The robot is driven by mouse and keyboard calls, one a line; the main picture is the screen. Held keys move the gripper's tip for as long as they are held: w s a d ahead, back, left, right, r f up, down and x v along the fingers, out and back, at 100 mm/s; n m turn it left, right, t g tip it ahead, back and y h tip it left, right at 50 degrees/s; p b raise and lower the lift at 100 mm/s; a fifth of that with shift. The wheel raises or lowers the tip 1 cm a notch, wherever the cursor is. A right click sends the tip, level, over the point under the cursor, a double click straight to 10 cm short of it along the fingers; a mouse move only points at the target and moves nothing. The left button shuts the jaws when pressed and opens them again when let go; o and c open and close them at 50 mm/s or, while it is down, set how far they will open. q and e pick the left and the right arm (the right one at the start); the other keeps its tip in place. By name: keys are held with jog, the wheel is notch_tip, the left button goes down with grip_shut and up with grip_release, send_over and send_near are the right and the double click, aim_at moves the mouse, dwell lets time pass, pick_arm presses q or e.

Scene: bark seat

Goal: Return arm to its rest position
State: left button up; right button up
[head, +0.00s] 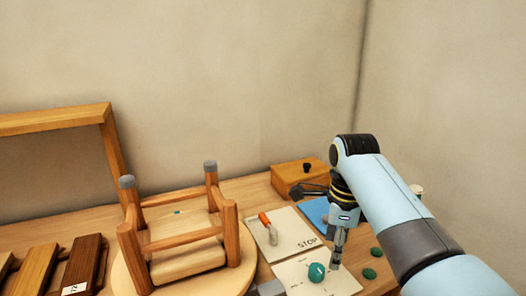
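My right arm (395,205) comes in from the right and bends over the table. My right gripper (337,258) points down above the front right of the table, beside a round teal object (316,272) on a pale sheet. The gripper looks narrow and small here. I cannot tell whether its fingers are open or shut, and I see nothing clearly held. My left gripper is not identifiable in this view.
An upturned wooden stool (188,236) stands on a round board (122,282). A wooden box (291,177) stands behind. Small green pieces (377,252) lie near my arm. Wood slats (84,262) lie left.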

jog(key=s+d+f+n+t, duration=0.1)
jog(key=s+d+f+n, duration=0.2)
jog(key=s+d+n, duration=0.45)
jog(key=s+d+r+n+t+h, duration=0.1)
jog(key=s+r+n, duration=0.3)
jog(key=s+n, duration=0.55)
jog(key=s+d+r+n+t, duration=0.1)
jog(key=s+r+n, duration=0.35)
jog(key=s, duration=0.85)
notch_tip(320, 180, down, 38)
jog(key=s+d+n+g+b, duration=0.1)
jog(key=s+d+b, duration=0.1)
jog(key=b, duration=0.8)
jog(key=s+f+b, duration=0.3)
jog(key=s+f, duration=0.6)
jog(key=f, duration=0.2)
jog(key=s+d+f+g+b, duration=0.1)
jog(key=s+f+b, duration=0.3)
jog(key=s+f, duration=0.5)
notch_tip(320, 180, down, 3)
jog(key=shift+s+r, duration=0.1)
jog(key=shift+s, duration=0.1)
jog(key=shift+g, duration=0.3)
jog(key=shift+c, duration=0.3)
